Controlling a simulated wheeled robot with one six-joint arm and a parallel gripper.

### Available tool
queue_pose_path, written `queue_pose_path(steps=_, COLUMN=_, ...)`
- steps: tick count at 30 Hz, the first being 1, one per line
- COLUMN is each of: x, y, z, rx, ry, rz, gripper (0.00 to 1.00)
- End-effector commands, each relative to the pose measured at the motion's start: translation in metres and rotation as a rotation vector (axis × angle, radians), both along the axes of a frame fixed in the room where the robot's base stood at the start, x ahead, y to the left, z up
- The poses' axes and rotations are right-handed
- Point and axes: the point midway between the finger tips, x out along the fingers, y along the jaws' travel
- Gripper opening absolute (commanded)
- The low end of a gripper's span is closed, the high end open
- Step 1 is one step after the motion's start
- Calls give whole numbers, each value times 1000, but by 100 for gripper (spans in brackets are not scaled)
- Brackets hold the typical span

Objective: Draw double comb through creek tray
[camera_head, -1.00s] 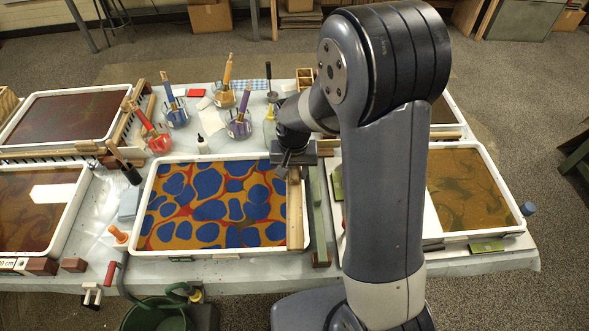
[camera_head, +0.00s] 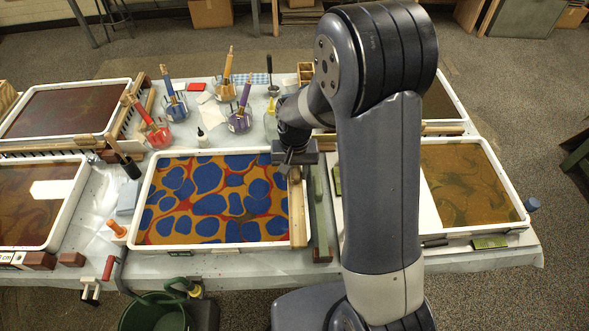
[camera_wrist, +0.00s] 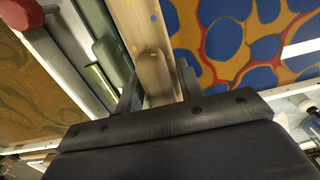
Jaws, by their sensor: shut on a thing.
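The middle tray (camera_head: 215,247) has a white rim and holds a marbled bath of blue blobs on orange and red. No label on it can be read, so I cannot tell by name that it is the creek tray. A long wooden comb bar (camera_head: 298,218) lies along its right end, front to back; its teeth are hidden. My gripper (camera_wrist: 158,82) is shut on the comb's wooden handle (camera_wrist: 152,70), with one finger on each side. In the head view my gripper (camera_head: 296,170) is over the bar's far part, partly hidden by my arm.
A green rail (camera_head: 320,215) stands just right of the middle tray. Other trays lie left (camera_head: 62,225) and right (camera_head: 512,190). Several jars with brushes, such as the purple one (camera_head: 240,118), stand behind. A green bucket (camera_head: 155,312) is below the table's front edge.

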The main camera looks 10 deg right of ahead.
Motion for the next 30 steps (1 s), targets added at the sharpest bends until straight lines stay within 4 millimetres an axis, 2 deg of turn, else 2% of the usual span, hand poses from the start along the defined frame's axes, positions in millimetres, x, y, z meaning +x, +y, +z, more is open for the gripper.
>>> queue_pose_path(steps=1, x=0, y=0, z=-7, rx=0, ry=0, rz=0, gripper=0)
queue_pose_path(steps=22, x=0, y=0, z=-56, rx=0, ry=0, rz=0, gripper=0)
queue_pose_path(steps=30, x=2, y=20, z=-51, rx=0, ry=-1, rz=2, gripper=0)
